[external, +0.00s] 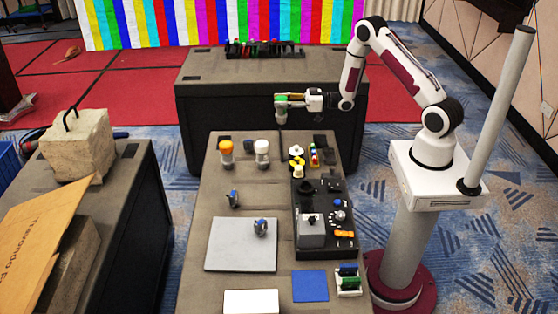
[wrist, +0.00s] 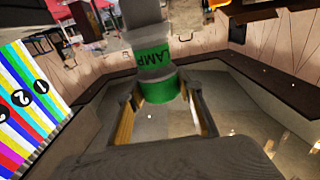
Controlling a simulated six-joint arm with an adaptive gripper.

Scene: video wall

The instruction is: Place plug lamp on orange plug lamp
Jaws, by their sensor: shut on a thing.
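My gripper (external: 293,103) is raised above the far end of the front table. It is shut on the plug lamp (external: 281,98), a grey and green cylinder. In the wrist view the plug lamp (wrist: 155,60) sits between the fingers of the gripper (wrist: 160,98), its green band reading LAMP upside down. The orange plug lamp (external: 226,147), with an orange top and a pale lower part, stands upright near the table's far left corner. It is below and to the left of my gripper in the external view.
A white-topped lamp (external: 262,147) stands just right of the orange one. A yellow item (external: 297,163) and a black device panel (external: 325,238) are on the right side. A grey plate (external: 241,248) lies nearer the front. A dark case (external: 270,80) stands behind.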

